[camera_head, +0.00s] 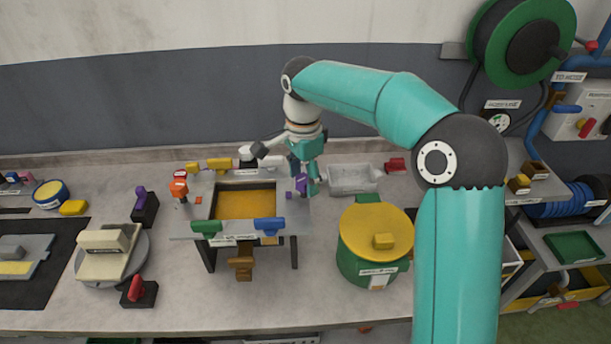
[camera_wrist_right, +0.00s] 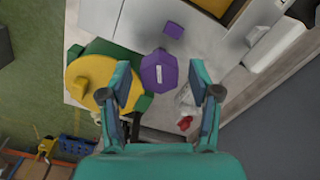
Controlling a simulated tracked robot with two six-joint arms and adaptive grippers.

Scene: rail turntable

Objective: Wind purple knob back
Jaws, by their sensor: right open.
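The purple knob (camera_head: 302,186) stands at the right side of a grey frame (camera_head: 182,226) with a yellow panel. In the right wrist view the purple knob (camera_wrist_right: 159,71) shows as a many-sided head with a pale label, ahead of and between my fingertips. My right gripper (camera_head: 305,180) reaches down over it from behind; in the wrist view the right gripper (camera_wrist_right: 162,88) has its fingers spread on both sides. Whether a finger touches the knob I cannot tell. A smaller purple piece (camera_wrist_right: 174,30) sits beyond it on the frame. My left gripper is not in view.
A green pot with a yellow lid (camera_head: 375,232) stands right of the frame. A clear tray (camera_head: 352,180) and a red piece (camera_head: 396,164) lie behind it.

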